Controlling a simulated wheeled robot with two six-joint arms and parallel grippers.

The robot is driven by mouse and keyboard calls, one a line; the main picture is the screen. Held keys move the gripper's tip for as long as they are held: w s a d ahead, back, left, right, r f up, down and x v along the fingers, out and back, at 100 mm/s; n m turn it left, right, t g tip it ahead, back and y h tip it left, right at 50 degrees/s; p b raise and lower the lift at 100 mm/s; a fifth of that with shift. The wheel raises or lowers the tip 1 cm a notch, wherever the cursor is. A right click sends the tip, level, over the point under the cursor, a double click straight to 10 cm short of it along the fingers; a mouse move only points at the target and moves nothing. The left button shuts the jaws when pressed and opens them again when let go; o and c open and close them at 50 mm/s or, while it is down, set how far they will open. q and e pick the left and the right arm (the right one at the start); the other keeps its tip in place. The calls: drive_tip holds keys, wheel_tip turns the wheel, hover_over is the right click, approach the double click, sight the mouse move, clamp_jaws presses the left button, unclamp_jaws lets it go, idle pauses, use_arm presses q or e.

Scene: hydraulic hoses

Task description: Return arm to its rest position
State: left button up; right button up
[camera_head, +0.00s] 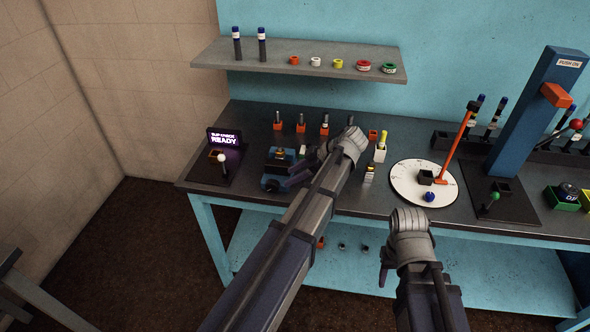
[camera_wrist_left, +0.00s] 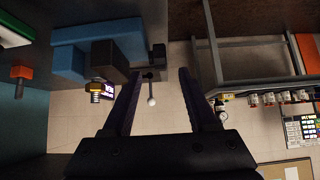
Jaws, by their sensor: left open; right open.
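My left gripper (camera_head: 298,177) reaches over the bench, its fingers pointing left beside the blue vise-like fixture (camera_head: 279,168). In the left wrist view, its two dark fingers (camera_wrist_left: 160,98) are spread with nothing held between them. A lever with a white ball (camera_wrist_left: 151,101) shows beyond the fingers, and the blue fixture (camera_wrist_left: 85,55) with a brass fitting (camera_wrist_left: 98,88) is at upper left. My right gripper (camera_head: 384,272) is low in front of the bench edge, mostly hidden by its wrist; it seems empty.
The bench (camera_head: 245,115) holds orange-based fittings (camera_head: 301,127), a white dial plate (camera_head: 403,190) and a tall blue press (camera_head: 540,115). A lever box with a READY screen (camera_head: 224,139) stands at left. A shelf (camera_head: 270,67) hangs above.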

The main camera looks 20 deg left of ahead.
use_arm(q)
drive_tip(key=s+d+f+m+t+h, duration=0.1)
drive_tip(key=s+d+f+m+h, duration=0.2)
drive_tip(key=s+d+m, duration=0.6)
drive_tip(key=s+d+f+m+t+h, duration=0.1)
drive_tip(key=s+d+f+m+h, duration=0.2)
drive_tip(key=s+d+m, duration=0.6)
drive_tip(key=d+m+h, duration=0.1)
drive_tip(key=d+m, duration=0.4)
drive_tip(key=m, duration=0.1)
drive_tip(key=shift+s+f+m+h, duration=0.15)
drive_tip(key=shift+f+m+h, duration=0.15)
drive_tip(key=shift+f+h, duration=0.1)
idle(2.5)
